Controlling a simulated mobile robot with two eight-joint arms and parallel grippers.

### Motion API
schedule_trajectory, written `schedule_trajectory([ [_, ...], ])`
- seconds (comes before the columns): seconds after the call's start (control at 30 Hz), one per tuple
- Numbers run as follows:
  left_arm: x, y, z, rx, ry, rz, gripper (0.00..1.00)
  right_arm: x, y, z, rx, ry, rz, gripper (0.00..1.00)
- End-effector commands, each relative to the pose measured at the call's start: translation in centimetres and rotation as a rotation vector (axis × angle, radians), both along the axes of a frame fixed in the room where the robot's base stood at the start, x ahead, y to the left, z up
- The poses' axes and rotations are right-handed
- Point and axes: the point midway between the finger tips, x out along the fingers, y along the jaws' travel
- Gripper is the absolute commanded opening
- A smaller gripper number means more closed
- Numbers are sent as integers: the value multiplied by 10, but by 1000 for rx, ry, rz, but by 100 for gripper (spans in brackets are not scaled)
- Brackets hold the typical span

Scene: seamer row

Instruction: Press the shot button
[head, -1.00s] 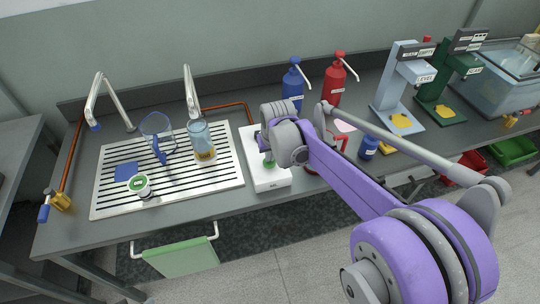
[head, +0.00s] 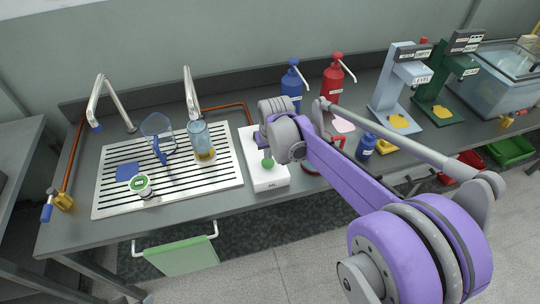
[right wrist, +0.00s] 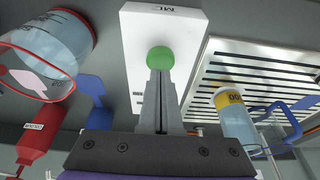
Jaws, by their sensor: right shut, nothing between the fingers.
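A white box (head: 266,181) stands on the bench right of the drainer, with a round green button (head: 267,162) on its top. In the right wrist view the green button (right wrist: 160,58) sits at the tips of my right gripper (right wrist: 160,76), whose fingers are shut with nothing between them. The fingertips overlap the button's lower edge in that view; I cannot tell whether they touch it. In the head view my right wrist hides most of the fingers and part of the box. My left gripper is not in view.
A slotted drainer (head: 113,205) with a glass (head: 198,140) and a blue-handled jug (head: 158,130) lies left of the box. Blue (head: 291,88) and red (head: 333,82) pump bottles stand behind. A small blue bottle (head: 366,147) stands to the right.

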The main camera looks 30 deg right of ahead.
Motion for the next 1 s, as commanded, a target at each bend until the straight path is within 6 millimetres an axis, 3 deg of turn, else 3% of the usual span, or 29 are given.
schedule_trajectory([
  [0.03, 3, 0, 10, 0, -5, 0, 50, 0, 1, 20, 0, -3, 0, 0],
  [0.4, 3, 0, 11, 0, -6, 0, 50, -22, 6, 87, 0, -1, 0, 0],
  [0.6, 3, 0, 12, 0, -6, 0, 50, -26, 6, 101, -1, -1, 1, 0],
  [1.0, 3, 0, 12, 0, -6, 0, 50, -26, 7, 101, 0, -1, 0, 0],
])
